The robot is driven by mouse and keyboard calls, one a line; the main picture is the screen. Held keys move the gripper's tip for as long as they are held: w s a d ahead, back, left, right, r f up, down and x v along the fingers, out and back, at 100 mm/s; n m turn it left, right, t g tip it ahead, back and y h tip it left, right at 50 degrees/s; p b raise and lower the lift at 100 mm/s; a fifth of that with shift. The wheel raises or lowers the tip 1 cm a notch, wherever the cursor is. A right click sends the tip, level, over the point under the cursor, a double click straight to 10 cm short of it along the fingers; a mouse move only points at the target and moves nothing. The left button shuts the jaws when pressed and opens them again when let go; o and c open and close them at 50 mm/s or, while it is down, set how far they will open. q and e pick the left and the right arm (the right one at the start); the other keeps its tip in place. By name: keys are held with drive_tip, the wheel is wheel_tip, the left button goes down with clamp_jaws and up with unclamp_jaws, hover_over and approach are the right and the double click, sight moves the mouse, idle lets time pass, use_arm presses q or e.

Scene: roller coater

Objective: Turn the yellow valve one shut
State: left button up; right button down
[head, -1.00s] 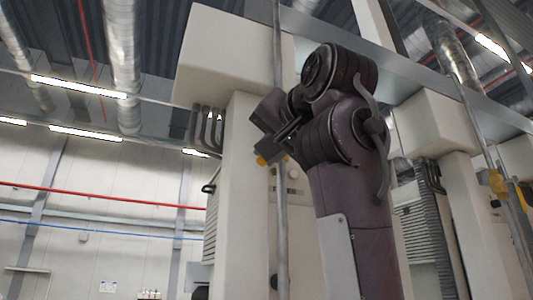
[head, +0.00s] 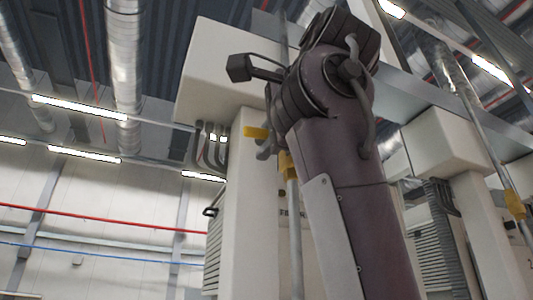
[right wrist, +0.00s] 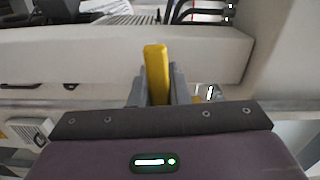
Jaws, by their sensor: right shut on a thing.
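The yellow valve sits on a thin grey vertical pipe (head: 294,235) in front of a pale machine column. Its yellow body (head: 287,165) shows partly beside my right arm in the head view. Its yellow handle (head: 255,132) sticks out to the left, higher than the body. In the right wrist view the handle (right wrist: 156,68) stands upright between the two grey fingers of my right gripper (right wrist: 155,90), which is shut on it. In the head view my right gripper (head: 264,150) is mostly hidden by my arm. My left gripper is not in view.
A second pipe with another yellow valve (head: 514,204) stands at the right. Pale machine housings (head: 448,145) and a louvred panel (head: 437,225) stand behind. Grey curved hoses (head: 210,145) hang left of the column. Open space lies to the left.

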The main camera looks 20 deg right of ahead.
drive_tip(key=shift+r+m, duration=0.3)
drive_tip(key=shift+m, duration=0.2)
drive_tip(key=c, duration=1.4)
unclamp_jaws()
drive_tip(key=shift+s, duration=0.1)
drive_tip(key=s+b, duration=0.3)
drive_tip(key=s, duration=0.4)
drive_tip(key=shift+s+d, duration=0.15)
drive_tip(key=shift+s, duration=0.25)
drive_tip(key=shift+w, duration=0.15)
